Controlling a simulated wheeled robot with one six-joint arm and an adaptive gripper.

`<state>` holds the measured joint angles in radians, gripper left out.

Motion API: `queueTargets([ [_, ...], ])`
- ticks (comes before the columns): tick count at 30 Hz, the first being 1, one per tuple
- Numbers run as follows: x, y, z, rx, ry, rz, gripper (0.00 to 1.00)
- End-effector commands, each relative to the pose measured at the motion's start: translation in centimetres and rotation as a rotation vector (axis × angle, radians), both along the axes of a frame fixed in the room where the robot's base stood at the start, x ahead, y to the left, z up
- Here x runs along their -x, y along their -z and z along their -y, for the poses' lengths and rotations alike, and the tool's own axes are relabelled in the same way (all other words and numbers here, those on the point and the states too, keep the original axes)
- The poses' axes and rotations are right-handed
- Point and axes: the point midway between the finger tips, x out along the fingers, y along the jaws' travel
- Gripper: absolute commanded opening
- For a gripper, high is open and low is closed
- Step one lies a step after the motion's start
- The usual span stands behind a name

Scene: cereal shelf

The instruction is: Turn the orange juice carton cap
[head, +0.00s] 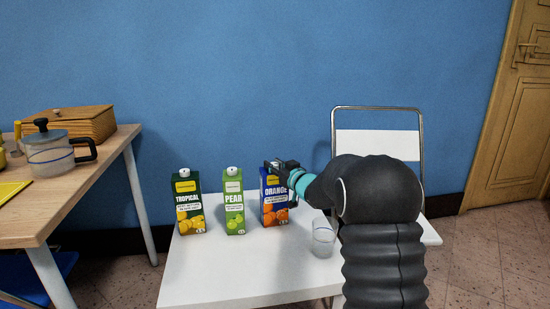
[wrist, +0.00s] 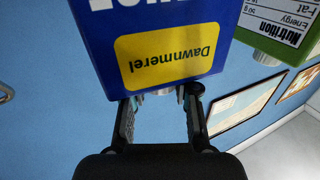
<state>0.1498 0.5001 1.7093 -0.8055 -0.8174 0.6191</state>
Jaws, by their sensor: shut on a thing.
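The orange juice carton (head: 274,207) is dark blue with orange fruit and stands upright on the white table (head: 240,275), rightmost of three cartons. My gripper (head: 275,166) is at its top and hides the cap in the head view. In the wrist view the carton (wrist: 158,50) appears upside down, with a yellow label. My gripper (wrist: 160,98) has a finger on each side of the pale cap (wrist: 158,95) and is shut on it. The cap is only partly visible, so how far it is turned cannot be told.
A green pear carton (head: 234,208) stands to the left, and a tropical carton (head: 188,207) stands further left. A clear glass (head: 323,241) stands right of the orange carton, close to my arm. A chair (head: 378,145) is behind. The table's front left is clear.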

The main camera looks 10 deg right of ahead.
Motion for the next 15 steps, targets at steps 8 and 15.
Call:
queueTargets([
  [8,-0.17,-0.82,0.27,0.000,-0.240,-0.001,0.00],
  [15,-0.21,-0.44,0.25,0.001,-0.469,0.002,0.00],
])
